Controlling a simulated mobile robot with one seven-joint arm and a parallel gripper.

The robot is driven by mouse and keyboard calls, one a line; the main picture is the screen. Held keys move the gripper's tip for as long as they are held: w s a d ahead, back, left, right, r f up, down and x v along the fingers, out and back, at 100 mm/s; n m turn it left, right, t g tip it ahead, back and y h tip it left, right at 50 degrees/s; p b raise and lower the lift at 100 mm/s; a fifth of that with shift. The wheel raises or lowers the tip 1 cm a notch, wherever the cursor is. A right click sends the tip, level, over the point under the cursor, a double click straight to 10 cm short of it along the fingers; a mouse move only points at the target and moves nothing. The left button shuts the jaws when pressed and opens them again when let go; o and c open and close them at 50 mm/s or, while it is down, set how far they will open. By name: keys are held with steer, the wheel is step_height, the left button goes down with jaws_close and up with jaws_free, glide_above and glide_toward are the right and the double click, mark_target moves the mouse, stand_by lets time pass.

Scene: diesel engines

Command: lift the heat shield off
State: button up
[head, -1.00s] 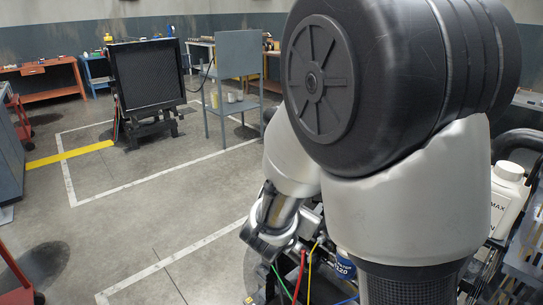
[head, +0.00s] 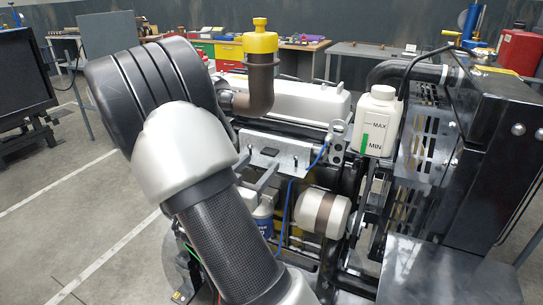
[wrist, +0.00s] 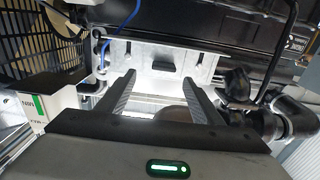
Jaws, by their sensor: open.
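The heat shield (head: 288,155) is a silver metal plate on the side of the engine, below the white valve cover. In the wrist view the heat shield (wrist: 145,58) lies ahead of the fingers and carries a small black handle (wrist: 163,66). My gripper (wrist: 158,77) is open and empty, with one finger on each side of the handle in that picture. I cannot tell how far the fingertips are from the plate. In the head view my gripper (head: 258,166) shows only in part, just below the shield; my arm hides the rest.
A blue cable (head: 290,195) runs past the shield's right end. A white coolant bottle (head: 377,122) stands right of it, beside a perforated guard. A brown pipe with a yellow cap (head: 259,45) rises behind. A blue filter (head: 263,215) sits below. Open floor lies left.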

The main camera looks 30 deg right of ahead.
mark_target(265, 160)
steer(key=shift+w+d, duration=0.4)
steer(key=shift+d, duration=0.2)
steer(key=x, duration=0.3)
steer(key=f+b+x, duration=0.1)
steer(key=x, duration=0.1)
steer(key=shift+w+a, duration=0.1)
steer(key=shift+w, duration=0.25)
steer(key=shift+r, duration=0.1)
jaws_close()
